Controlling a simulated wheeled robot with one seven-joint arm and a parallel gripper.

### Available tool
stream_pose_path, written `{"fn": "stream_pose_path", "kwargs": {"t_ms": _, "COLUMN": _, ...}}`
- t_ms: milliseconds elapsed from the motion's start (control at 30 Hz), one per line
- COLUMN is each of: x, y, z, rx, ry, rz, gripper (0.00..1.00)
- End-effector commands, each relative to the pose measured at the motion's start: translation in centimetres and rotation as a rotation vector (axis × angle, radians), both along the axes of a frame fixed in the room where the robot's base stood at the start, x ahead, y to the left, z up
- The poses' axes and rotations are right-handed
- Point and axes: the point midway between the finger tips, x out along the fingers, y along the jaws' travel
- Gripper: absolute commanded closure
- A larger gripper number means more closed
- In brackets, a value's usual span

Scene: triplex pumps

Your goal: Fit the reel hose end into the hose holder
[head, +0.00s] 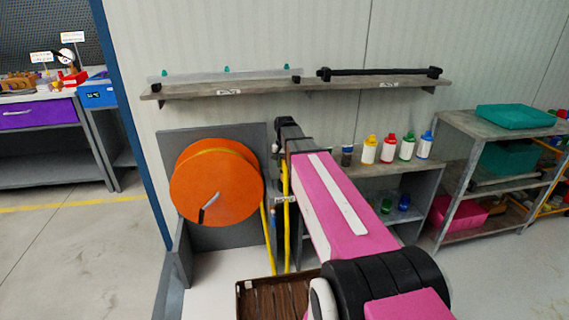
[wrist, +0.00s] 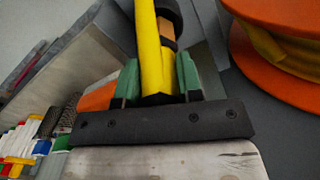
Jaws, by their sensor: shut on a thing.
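The orange hose reel (head: 215,187) stands against a grey panel at left centre; part of it also shows at the upper right of the wrist view (wrist: 285,25). Its yellow hose (head: 286,225) hangs down in two runs to the right of the reel. In the wrist view my gripper (wrist: 158,78) has its green fingers shut on the yellow hose (wrist: 151,45), which runs up between them. A dark curved piece (wrist: 172,14) and a tan part lie beside the hose there; I cannot tell whether they are the holder. In the head view my arm hides the fingertips.
A wall shelf (head: 300,88) runs above the reel. Several coloured bottles (head: 388,150) stand on a low shelf behind my arm. A brown slatted crate (head: 275,298) is in front, below the hose. A grey rack (head: 480,130) with bins stands at right. The floor at left is clear.

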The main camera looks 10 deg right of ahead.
Motion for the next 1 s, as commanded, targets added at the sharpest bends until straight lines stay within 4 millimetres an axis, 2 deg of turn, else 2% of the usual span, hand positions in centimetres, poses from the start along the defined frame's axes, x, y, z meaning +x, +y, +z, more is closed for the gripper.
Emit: {"fn": "stream_pose_path", "kwargs": {"t_ms": 1000, "x": 0.0, "y": 0.0, "z": -2.1, "rx": 0.000, "ry": 0.000, "rz": 0.000, "gripper": 1.00}}
